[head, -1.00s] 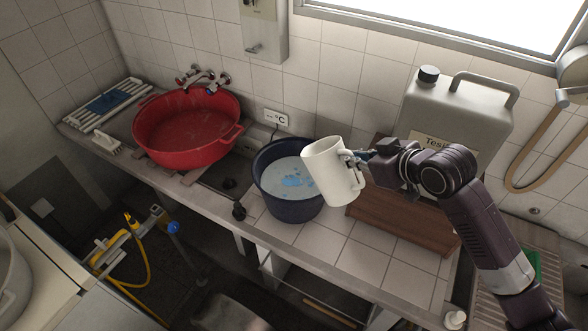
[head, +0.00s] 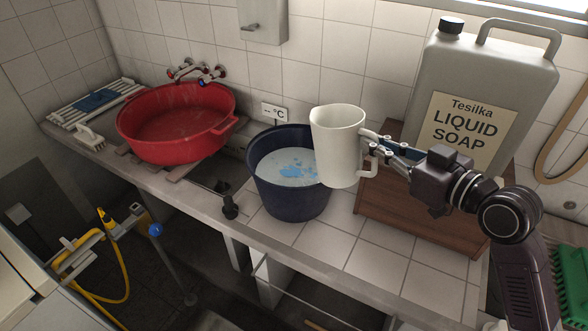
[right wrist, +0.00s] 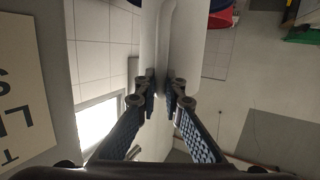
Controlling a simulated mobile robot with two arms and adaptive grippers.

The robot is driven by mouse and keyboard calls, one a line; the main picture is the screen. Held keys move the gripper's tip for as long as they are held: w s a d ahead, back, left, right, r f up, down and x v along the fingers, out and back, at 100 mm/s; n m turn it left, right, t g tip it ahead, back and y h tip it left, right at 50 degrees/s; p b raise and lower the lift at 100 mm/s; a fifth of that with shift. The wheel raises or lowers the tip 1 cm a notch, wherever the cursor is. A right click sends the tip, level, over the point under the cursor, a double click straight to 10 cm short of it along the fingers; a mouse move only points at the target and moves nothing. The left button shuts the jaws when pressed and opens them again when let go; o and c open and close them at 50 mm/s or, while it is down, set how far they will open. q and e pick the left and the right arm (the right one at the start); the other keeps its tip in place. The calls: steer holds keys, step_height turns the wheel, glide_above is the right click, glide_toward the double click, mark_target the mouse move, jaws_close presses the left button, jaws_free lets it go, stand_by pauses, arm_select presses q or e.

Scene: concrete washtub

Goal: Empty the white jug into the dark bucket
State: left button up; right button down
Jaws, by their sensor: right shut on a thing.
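The white jug (head: 337,150) is upright in the head view, just right of the dark bucket and overlapping its right rim in the picture. My right gripper (head: 372,152) is shut on the jug's handle, on its right side. In the right wrist view my two fingers (right wrist: 161,92) close on the handle, with the white jug (right wrist: 188,40) beyond. The dark bucket (head: 290,199) stands upright on the tiled counter. It holds pale liquid with blue patches. The inside of the jug is mostly hidden. My left gripper is not in view.
A red basin (head: 168,148) stands left under the taps. A large liquid soap canister (head: 420,90) stands on a brown wooden box (head: 385,215) behind my right gripper. The counter tiles (head: 325,245) in front of the bucket are clear.

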steer(key=shift+r+p, duration=2.5)
steer(key=shift+r, duration=0.25)
steer(key=shift+f+b, duration=0.2)
steer(key=shift+b, duration=0.15)
steer(key=t+b, duration=0.1)
steer(key=b, duration=0.2)
steer(key=shift+f+y+b, duration=0.15)
steer(key=shift+y+b, duration=0.15)
steer(key=shift+r+t+b, duration=0.25)
steer(key=shift+t+b, duration=0.05)
steer(key=shift+b, duration=0.1)
